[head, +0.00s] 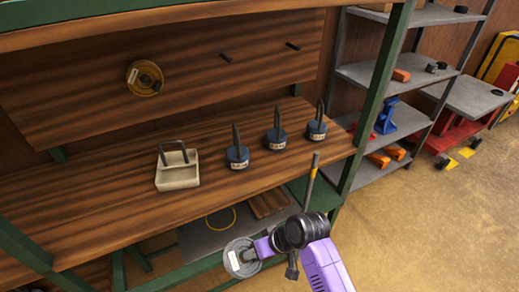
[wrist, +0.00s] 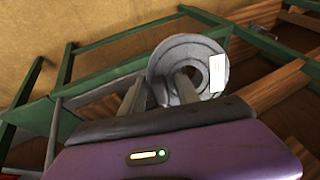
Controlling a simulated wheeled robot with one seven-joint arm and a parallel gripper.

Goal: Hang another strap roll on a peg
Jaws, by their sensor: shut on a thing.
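A grey strap roll (head: 234,266) with a white label is held in my gripper (head: 256,250), low in front of the bench's front edge. In the wrist view the grey roll (wrist: 170,58) stands at the tips of my gripper (wrist: 158,92), its round face and centre hole showing. How the fingers sit on its rim is partly hidden. A yellow-brown strap roll (head: 133,78) hangs on the left of the back board. A middle peg (head: 226,57) and a right peg (head: 293,46) stick out of the board, both bare.
On the wooden bench (head: 80,218) stand a cream tote with a dark handle (head: 177,180) and several blue round-based items with upright dark posts (head: 237,157). A green bench post (head: 372,105) rises at the right. Grey shelves (head: 430,17) stand beyond it.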

